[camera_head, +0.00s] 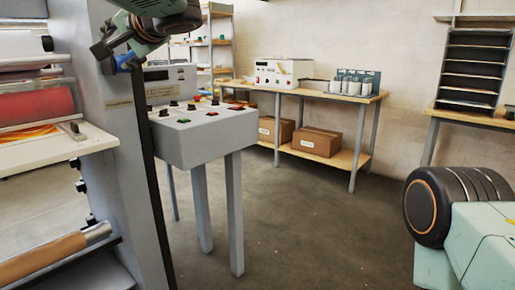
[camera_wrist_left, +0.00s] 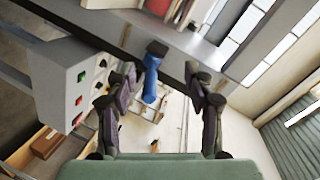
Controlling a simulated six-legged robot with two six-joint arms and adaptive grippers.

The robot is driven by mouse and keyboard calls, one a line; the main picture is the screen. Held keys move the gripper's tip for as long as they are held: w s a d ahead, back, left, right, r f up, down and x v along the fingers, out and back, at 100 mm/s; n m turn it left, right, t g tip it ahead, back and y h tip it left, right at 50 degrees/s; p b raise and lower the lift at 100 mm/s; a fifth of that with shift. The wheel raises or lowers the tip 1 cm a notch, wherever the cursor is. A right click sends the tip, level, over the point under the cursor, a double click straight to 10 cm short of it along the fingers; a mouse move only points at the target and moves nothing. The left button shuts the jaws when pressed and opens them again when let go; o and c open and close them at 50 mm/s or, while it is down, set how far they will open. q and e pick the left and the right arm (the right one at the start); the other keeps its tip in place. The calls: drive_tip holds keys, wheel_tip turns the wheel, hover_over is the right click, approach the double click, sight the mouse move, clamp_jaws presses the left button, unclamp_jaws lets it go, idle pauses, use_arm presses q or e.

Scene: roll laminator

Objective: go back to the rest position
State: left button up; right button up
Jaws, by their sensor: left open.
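My left gripper (camera_head: 114,48) is at the top left of the head view, beside the grey side post of the laminator (camera_head: 110,130). In the left wrist view its two dark fingers (camera_wrist_left: 162,78) stand wide apart, open. A blue handle with a dark end (camera_wrist_left: 151,80) shows between the fingers in that view, with no finger seen closed on it. In the head view the blue handle (camera_head: 129,62) is partly hidden by the gripper. Whether any finger touches it I cannot tell. My right gripper is out of view; only part of my right arm shows at the right.
The control box with buttons (camera_head: 210,143) stands on grey legs just right of the post. It also shows in the left wrist view (camera_wrist_left: 62,80). A wooden bench (camera_head: 330,95) with cartons below is against the back wall. The floor (camera_head: 310,235) in the middle is clear.

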use_arm(q)
drive_tip(key=w+d+f+m+t+h, duration=0.1)
drive_tip(key=d+f+m+h, duration=0.15)
drive_tip(key=f, duration=0.35)
drive_tip(key=w+d+f+m+t+h, duration=0.1)
drive_tip(key=w+d+f+m+h, duration=0.1)
drive_tip(key=d+f+h, duration=0.3)
drive_tip(key=s+d+f+n+g+h, duration=0.1)
drive_tip(key=s+f+g+h, duration=0.15)
drive_tip(key=f, duration=1.15)
drive_tip(key=s+d+f+g+h, duration=0.15)
drive_tip(key=s+f, duration=0.25)
drive_tip(key=f, duration=0.9)
drive_tip(key=s+a+f+n+g, duration=0.25)
drive_tip(key=s+f+n, duration=0.25)
drive_tip(key=s+f, duration=1.4)
drive_tip(key=s+a+f+n+g, duration=0.1)
drive_tip(key=s+f, duration=0.3)
drive_tip(key=s, duration=0.8)
drive_tip(key=s+a+f+g, duration=0.1)
drive_tip(key=s+f+g, duration=0.3)
drive_tip(key=s, duration=0.8)
drive_tip(key=shift+s+a+f+n, duration=0.15)
drive_tip(key=shift+a+f+n, duration=0.2)
drive_tip(key=shift+f, duration=0.3)
